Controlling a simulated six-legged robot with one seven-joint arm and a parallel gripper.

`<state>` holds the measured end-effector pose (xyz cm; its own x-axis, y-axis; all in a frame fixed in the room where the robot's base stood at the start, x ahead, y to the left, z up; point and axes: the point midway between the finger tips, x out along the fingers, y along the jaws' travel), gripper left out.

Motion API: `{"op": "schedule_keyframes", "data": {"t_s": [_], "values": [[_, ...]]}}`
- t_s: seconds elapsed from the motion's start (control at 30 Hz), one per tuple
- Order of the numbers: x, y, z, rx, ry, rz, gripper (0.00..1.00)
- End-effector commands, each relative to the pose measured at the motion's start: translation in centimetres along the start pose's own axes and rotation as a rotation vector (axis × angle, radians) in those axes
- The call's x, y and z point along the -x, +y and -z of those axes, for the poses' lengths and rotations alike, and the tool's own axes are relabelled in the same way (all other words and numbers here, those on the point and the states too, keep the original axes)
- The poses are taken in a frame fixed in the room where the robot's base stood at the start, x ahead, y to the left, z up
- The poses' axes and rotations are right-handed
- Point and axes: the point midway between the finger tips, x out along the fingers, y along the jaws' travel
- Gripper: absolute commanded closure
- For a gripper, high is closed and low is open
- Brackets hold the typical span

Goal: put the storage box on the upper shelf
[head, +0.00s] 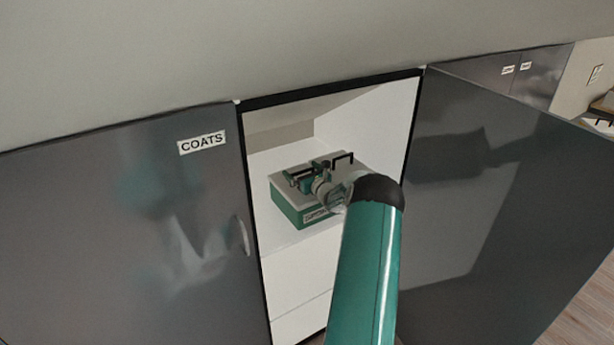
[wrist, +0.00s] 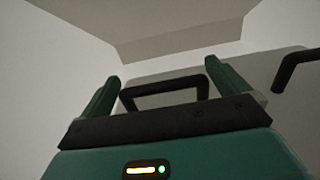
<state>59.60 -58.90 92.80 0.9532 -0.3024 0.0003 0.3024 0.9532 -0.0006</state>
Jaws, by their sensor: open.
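The storage box (head: 291,208) is green with a grey lid and a pale label on its front. It stands on a white shelf (head: 276,246) inside the open cupboard. A black handle (head: 343,158) rises from the lid's right side. My gripper (head: 300,174) is over the lid, with its fingers apart. In the wrist view, one black handle (wrist: 165,88) shows between the fingers of my gripper (wrist: 163,74), and another (wrist: 296,66) at the right. The grey lid (wrist: 300,100) lies behind them. I cannot tell whether the fingers touch the handle. My arm hides part of the box's right side.
A grey door marked COATS (head: 110,220) stands left of the opening, and a glossy grey panel (head: 480,190) stands to the right. White drawer fronts (head: 303,280) lie below the shelf. A sloping ceiling (head: 200,50) hangs close above. Wood floor (head: 580,315) shows at lower right.

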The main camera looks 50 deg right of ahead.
Motion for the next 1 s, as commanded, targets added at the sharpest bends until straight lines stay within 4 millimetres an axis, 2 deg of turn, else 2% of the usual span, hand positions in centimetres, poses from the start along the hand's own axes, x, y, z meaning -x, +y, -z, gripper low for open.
{"op": "schedule_keyframes", "data": {"t_s": [0.17, 0.5, 0.6, 0.77, 1.0], "values": [[2.0, -0.1, -0.1, -0.001, 0.001, 0.001, 0.0], [9.2, -0.1, -0.1, 0.001, 0.001, 0.002, 0.0], [10.7, -0.1, 0.0, 0.0, 0.002, 0.002, 0.0], [11.9, 0.0, -0.1, 0.0, 0.0, 0.0, 0.0], [12.0, 0.0, -0.1, 0.0, 0.0, 0.0, 0.0]]}}
